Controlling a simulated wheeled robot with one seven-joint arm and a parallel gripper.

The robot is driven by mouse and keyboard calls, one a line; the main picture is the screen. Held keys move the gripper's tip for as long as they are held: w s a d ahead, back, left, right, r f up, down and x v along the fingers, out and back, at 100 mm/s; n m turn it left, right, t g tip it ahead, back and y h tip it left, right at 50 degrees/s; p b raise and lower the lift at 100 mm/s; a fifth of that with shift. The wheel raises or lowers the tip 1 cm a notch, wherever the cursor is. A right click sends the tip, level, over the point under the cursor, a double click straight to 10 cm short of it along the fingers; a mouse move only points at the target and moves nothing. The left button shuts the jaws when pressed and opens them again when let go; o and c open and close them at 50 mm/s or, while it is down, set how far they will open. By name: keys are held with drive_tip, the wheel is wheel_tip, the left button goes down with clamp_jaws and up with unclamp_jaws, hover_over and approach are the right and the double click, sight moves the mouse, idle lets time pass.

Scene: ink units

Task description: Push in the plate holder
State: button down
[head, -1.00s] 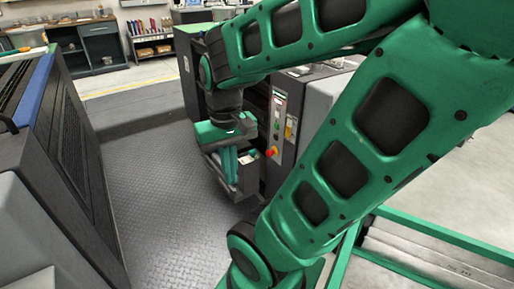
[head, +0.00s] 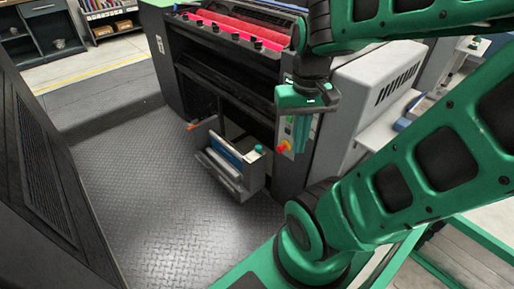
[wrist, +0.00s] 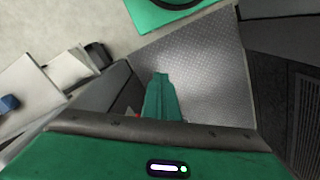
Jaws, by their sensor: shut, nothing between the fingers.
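The plate holder (head: 228,166), a grey box-like frame with a blue-and-white plate edge inside, sticks out low from the front of the dark printing machine (head: 228,70). It is tilted outward. My gripper (head: 301,150) is shut and empty. It points down in front of the control panel column, to the right of the holder and apart from it. In the wrist view the shut green fingers (wrist: 160,82) point at the patterned metal floor. The plate holder cannot be made out in the wrist view.
A red knob (head: 283,147) on the control panel is close beside my fingers. A dark machine (head: 45,180) bounds the left side. The metal-plate floor (head: 150,190) between is clear. A grey housing (head: 365,85) stands right of the panel.

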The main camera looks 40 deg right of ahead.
drive_tip(key=shift+w+a, duration=0.1)
drive_tip(key=shift+a, duration=0.15)
drive_tip(key=w+d+f+h, duration=0.2)
drive_tip(key=w+d+f, duration=0.2)
drive_tip(key=w, duration=0.5)
drive_tip(key=w+d+f+h, duration=0.1)
drive_tip(key=w+d+f, duration=0.25)
drive_tip(key=w, duration=0.45)
drive_tip(key=w+d+f+h, duration=0.2)
drive_tip(key=w+d+f, duration=0.2)
drive_tip(key=w, duration=0.5)
drive_tip(key=w+f+t+h, duration=0.1)
drive_tip(key=w+f, duration=0.8)
drive_tip(key=f, duration=0.2)
drive_tip(key=n+t+h, duration=0.1)
drive_tip(key=n+t, duration=0.1)
hover_over(251, 157)
drive_tip(key=w+a, duration=0.1)
drive_tip(key=a, duration=0.3)
drive_tip(key=f, duration=2.3)
drive_tip(key=shift+w+d+f, duration=0.15)
drive_tip(key=shift+d+f, duration=0.05)
drive_tip(key=shift+f, duration=0.1)
drive_tip(key=shift+s+d, duration=0.15)
drive_tip(key=shift+d, duration=0.45)
drive_tip(key=shift+s+d, duration=0.15)
drive_tip(key=shift+d, duration=0.4)
drive_tip(key=shift+s+d, duration=0.25)
drive_tip(key=shift+d, duration=0.55)
